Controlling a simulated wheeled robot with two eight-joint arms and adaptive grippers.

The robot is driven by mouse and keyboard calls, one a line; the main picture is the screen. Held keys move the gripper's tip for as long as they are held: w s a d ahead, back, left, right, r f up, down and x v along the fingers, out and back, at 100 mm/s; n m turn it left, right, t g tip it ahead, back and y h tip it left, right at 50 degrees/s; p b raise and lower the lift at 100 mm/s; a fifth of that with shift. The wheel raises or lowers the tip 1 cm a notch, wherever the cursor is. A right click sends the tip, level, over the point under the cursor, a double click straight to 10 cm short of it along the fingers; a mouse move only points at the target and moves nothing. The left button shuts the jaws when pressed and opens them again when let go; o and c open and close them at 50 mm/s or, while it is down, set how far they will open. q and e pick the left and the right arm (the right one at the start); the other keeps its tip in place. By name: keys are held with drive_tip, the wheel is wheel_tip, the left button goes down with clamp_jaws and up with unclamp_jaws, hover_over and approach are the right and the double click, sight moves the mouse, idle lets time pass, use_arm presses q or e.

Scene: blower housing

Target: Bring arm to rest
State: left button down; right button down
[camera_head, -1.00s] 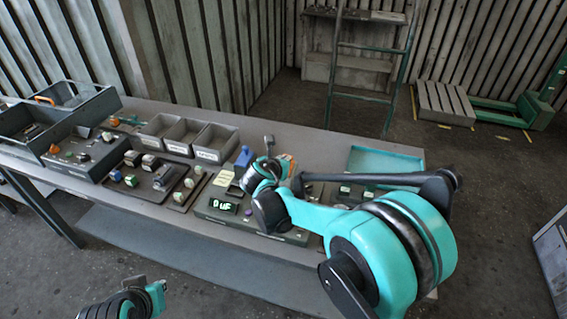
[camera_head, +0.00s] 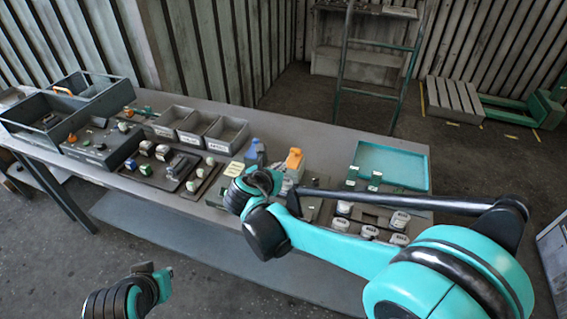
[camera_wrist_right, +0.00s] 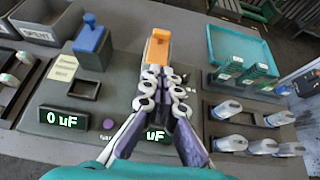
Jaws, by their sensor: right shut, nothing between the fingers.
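My right arm reaches over the table from the right. Its gripper (camera_wrist_right: 165,92) is shut and empty in the wrist view, above a dark tester box with a green "0 uF" display (camera_wrist_right: 68,117). In the head view the right gripper (camera_head: 265,178) is partly hidden by its own wrist. An orange-topped block (camera_wrist_right: 158,46) stands just beyond the fingertips; whether they touch cannot be told. My left gripper (camera_head: 150,275) hangs in front of the table at the lower left, and its finger opening is unclear.
A blue block (camera_wrist_right: 90,45) stands on the box's left. Green-topped parts (camera_wrist_right: 258,72) and pale cylinders (camera_wrist_right: 225,110) sit in holders at right, near a teal tray (camera_head: 392,164). Grey bins (camera_head: 226,134) line the table's back. Open floor lies beyond.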

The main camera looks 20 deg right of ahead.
idle(0.4)
drive_tip(key=s+d+f+m+g+y+b, duration=0.1)
drive_tip(key=s+f+m+y, duration=0.1)
drive_tip(key=s+m, duration=0.9)
drive_tip(key=s+d+f+m+g+y, duration=0.1)
drive_tip(key=s+d+f+m+y, duration=0.1)
drive_tip(key=s+m, duration=0.9)
drive_tip(key=f+m+y, duration=0.1)
drive_tip(key=m+y, duration=0.1)
drive_tip(key=m, duration=0.5)
drive_tip(key=shift+s+f+g+y+b, duration=0.2)
drive_tip(key=shift+f+g+y+b, duration=0.05)
drive_tip(key=shift+g+y+b, duration=0.15)
